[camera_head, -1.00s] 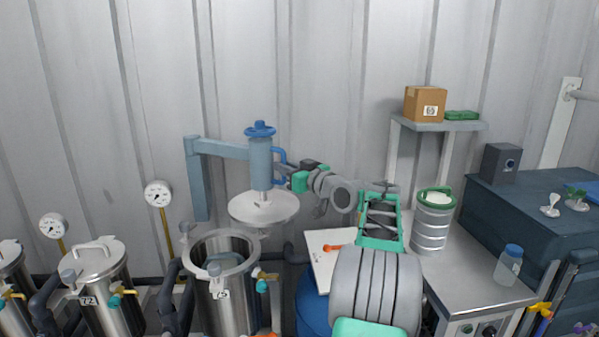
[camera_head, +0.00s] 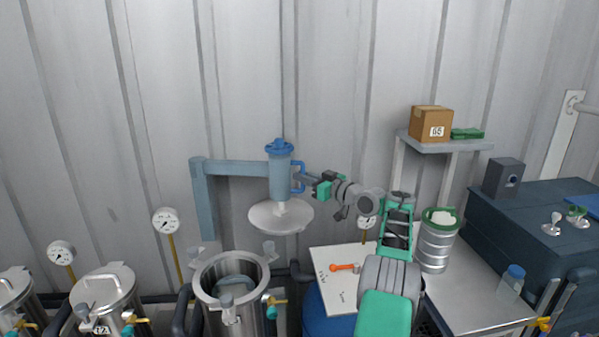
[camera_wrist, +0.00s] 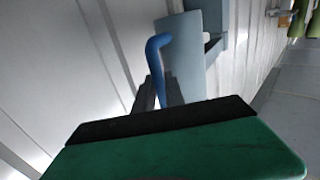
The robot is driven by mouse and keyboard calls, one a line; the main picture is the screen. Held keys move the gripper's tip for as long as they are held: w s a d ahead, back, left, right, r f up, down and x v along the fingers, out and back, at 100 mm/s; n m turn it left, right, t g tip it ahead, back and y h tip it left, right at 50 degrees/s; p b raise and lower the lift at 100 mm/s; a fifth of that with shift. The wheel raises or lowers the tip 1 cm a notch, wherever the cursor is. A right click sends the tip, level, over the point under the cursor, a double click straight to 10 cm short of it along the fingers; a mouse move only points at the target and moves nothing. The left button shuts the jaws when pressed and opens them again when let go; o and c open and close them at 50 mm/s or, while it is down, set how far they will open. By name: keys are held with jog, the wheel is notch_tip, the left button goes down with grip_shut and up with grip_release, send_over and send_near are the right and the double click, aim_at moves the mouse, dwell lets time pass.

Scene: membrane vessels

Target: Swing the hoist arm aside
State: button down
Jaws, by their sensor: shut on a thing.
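The hoist arm (camera_head: 240,168) is a blue-grey beam that runs right from a post (camera_head: 205,215) by the wall. At its end hangs a blue cylinder (camera_head: 280,180) with a blue handwheel on top and a round pale lid (camera_head: 281,216) below. A blue side handle (camera_head: 300,178) is on the cylinder's right. My gripper (camera_head: 305,180) is shut on this handle; the handle also shows between the fingers in the wrist view (camera_wrist: 156,55). The lid hangs above and to the right of the open steel vessel (camera_head: 232,285), not directly over its mouth.
Closed vessels (camera_head: 105,290) and gauges (camera_head: 166,222) stand at left. A white board with an orange-handled tool (camera_head: 343,267) lies below my arm. A steel container (camera_head: 437,240) stands on the right bench, with a shelf (camera_head: 445,145) behind.

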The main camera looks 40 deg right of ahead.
jog(key=shift+w+d+r+y+p, duration=0.1)
jog(key=shift+w+d+y+p, duration=0.2)
jog(key=shift+w+p, duration=0.1)
jog(key=c, duration=1.7)
grip_release()
jog(key=shift+a, duration=0.1)
jog(key=o, duration=0.3)
